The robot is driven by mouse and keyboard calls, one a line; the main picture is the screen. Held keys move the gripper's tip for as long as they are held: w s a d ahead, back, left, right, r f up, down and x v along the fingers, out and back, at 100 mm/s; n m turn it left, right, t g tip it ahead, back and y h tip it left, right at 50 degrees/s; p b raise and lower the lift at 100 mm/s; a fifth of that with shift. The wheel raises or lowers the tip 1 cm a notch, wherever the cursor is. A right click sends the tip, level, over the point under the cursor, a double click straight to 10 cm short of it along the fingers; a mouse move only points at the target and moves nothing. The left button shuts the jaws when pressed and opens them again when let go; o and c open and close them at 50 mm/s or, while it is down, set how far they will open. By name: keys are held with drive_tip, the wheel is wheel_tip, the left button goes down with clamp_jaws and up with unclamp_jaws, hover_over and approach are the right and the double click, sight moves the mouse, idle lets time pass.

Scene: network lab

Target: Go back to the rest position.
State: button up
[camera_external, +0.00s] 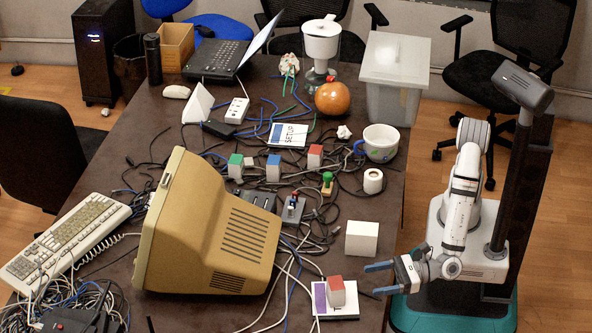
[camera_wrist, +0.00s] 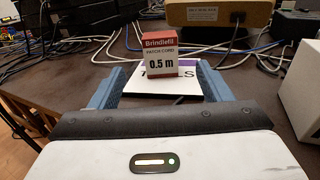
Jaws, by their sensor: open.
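My gripper (camera_external: 380,279) is at the right edge of the dark table (camera_external: 352,208), its blue fingers apart and pointing left. In the wrist view, my gripper (camera_wrist: 163,88) is open with nothing touching both fingers. A small red-and-white box marked "0.5 m" (camera_wrist: 161,58) stands ahead of the fingertips on a white card (camera_wrist: 190,82). In the external view, the box (camera_external: 336,291) stands on the card (camera_external: 320,304), left of my fingers and apart from them.
A plain white box (camera_external: 361,239) stands just behind my gripper. A beige monitor (camera_external: 215,235) fills the near left of the table. Cables, small red-, blue- and green-topped boxes and a white cup (camera_external: 381,146) lie farther back. Open floor (camera_external: 432,180) is beyond the right table edge.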

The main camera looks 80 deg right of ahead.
idle(0.6)
drive_tip(key=w+d+r+m+h+p, duration=0.3)
drive_tip(key=w+d+r+m+h, duration=0.2)
drive_tip(key=w+d+r, duration=0.35)
drive_tip(key=w+d+r+m+g+h+p, duration=0.1)
drive_tip(key=w+d+m+g+h+p, duration=0.2)
drive_tip(key=d, duration=0.5)
drive_tip(key=w+d+r+m+h+p, duration=0.15)
drive_tip(key=d+m, duration=0.25)
drive_tip(key=d, duration=0.4)
drive_tip(key=w+d+m+g+h+p, duration=0.2)
drive_tip(key=d+m+h, duration=0.2)
drive_tip(key=d, duration=0.4)
drive_tip(key=s+d+r+m+g+p, duration=0.2)
drive_tip(key=s+d+m+g+p, duration=0.15)
drive_tip(key=d+m, duration=0.4)
drive_tip(key=s+d+r+m+g+p, duration=0.2)
drive_tip(key=s+d+m+g+p, duration=0.15)
drive_tip(key=d, duration=0.65)
drive_tip(key=s+d+r+m+g+y+p, duration=0.2)
drive_tip(key=s+d+r+m+y+p, duration=0.2)
drive_tip(key=m, duration=0.9)
drive_tip(key=s+r+y+p, duration=0.2)
drive_tip(key=s, duration=0.1)
drive_tip(key=shift+s+d+m, duration=0.3)
drive_tip(key=shift+s, duration=0.05)
